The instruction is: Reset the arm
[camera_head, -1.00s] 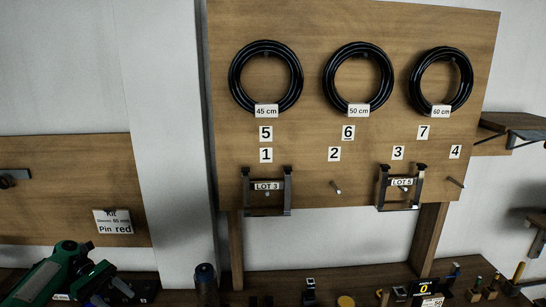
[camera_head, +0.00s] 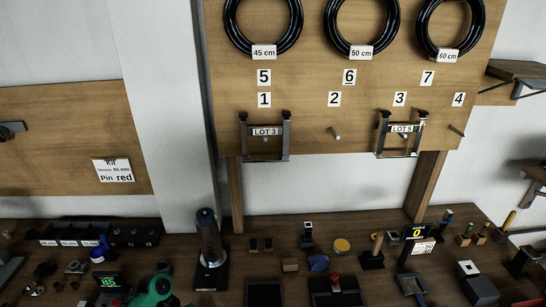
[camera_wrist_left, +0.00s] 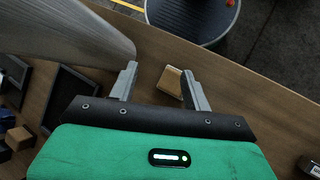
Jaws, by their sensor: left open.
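My left gripper (camera_wrist_left: 164,88) is open in the left wrist view, with its two grey fingers apart. A small wooden block (camera_wrist_left: 172,82) shows beyond the gap between the fingers, close to the right finger. It seems to lie on the brown bench top, and I cannot tell any contact. In the head view only a green part of my left arm (camera_head: 152,292) shows at the bottom edge, and its fingers are hidden. My right gripper is in neither view.
The bench (camera_head: 270,228) carries a dark cylinder (camera_head: 209,240), a yellow disc (camera_head: 341,246), dark bins (camera_head: 75,236) and several small items. A board (camera_head: 300,70) with black hoops and brackets stands behind. In the wrist view, a round dark container (camera_wrist_left: 192,15) stands beyond the bench edge.

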